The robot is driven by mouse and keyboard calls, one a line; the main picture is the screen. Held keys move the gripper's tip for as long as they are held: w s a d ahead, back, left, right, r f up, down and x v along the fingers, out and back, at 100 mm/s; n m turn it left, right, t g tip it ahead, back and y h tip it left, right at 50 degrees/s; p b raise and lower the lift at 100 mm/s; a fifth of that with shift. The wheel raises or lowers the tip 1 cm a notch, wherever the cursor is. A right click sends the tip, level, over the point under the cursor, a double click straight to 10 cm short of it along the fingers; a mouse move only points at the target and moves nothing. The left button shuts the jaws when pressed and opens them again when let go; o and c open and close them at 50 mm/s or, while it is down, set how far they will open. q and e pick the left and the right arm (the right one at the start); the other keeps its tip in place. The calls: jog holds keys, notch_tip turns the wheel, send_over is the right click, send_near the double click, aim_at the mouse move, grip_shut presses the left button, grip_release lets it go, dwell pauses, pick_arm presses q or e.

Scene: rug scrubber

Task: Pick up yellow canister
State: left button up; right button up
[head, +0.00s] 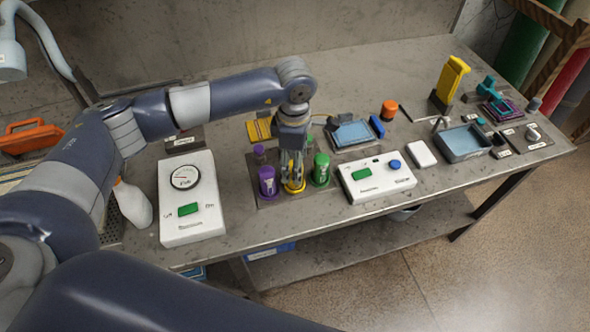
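The yellow canister (294,188) stands on a dark plate (262,201) on the workbench, between a purple canister (267,182) on its left and a green canister (320,169) on its right. My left gripper (292,172) points straight down at the yellow canister, with its fingers at or around the canister's upper part. The fingers hide most of the canister, so I cannot tell whether they are closed on it. My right gripper is not in view.
A white box with a dial (186,190) and a white bottle (133,203) stand to the left. A white control box (377,177) sits close on the right. Another purple canister top (259,151) and a yellow rack (259,130) are behind. The bench's back middle is clear.

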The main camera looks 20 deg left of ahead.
pick_arm(q)
jog(key=shift+f, duration=0.4)
jog(key=shift+w+f, duration=0.15)
jog(key=shift+f, duration=0.15)
notch_tip(320, 180, down, 4)
jog(key=p, duration=0.3)
jog(key=shift+d+f, duration=0.1)
jog(key=shift+f, duration=0.05)
jog(key=shift+w+f, duration=0.1)
jog(key=shift+f, duration=0.25)
jog(key=shift+c, duration=0.7)
jog(key=c, duration=0.9)
jog(key=shift+c, duration=0.6)
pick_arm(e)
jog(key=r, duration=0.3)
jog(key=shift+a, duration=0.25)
